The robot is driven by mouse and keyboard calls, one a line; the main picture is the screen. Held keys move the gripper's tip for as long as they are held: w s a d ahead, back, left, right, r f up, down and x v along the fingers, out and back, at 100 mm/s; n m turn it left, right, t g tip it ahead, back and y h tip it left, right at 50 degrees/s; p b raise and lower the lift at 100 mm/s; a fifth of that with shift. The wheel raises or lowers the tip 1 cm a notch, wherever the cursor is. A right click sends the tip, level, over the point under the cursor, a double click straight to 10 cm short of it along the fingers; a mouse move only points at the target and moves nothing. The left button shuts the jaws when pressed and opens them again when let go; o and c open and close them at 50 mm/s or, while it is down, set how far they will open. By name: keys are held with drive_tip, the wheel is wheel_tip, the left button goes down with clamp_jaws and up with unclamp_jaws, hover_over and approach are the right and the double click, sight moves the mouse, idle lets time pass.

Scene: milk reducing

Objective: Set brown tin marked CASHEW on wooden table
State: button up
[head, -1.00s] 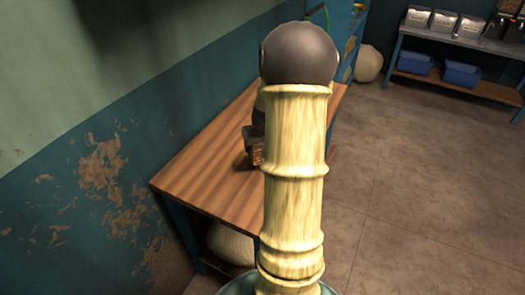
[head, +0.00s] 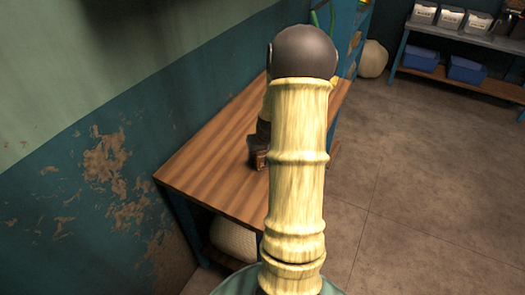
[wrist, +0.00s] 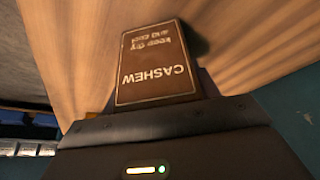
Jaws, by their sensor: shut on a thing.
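The brown tin marked CASHEW (wrist: 155,65) shows in the wrist view, its label upside down, directly in front of my gripper (wrist: 158,108). My gripper is shut on the tin. The wooden table (head: 215,170) stands against the wall in the head view, and its wood grain (wrist: 245,35) fills the wrist view behind the tin. The tin casts a shadow on the wood. I cannot tell if the tin touches the tabletop. In the head view my arm hides most of the tin and the table's right part.
A pale sack (head: 233,238) sits under the table. A blue shelf unit (head: 352,25) and another sack (head: 373,60) are beyond it. A far rack holds white bins (head: 450,18) and blue bins (head: 467,70). The left half of the tabletop looks clear.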

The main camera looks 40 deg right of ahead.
drive_tip(key=shift+f, duration=0.15)
drive_tip(key=o, duration=1.2)
drive_tip(key=shift+s+r, duration=0.1)
drive_tip(key=shift+r, duration=0.55)
drive_tip(key=v, duration=1.1)
drive_tip(key=shift+a, duration=0.1)
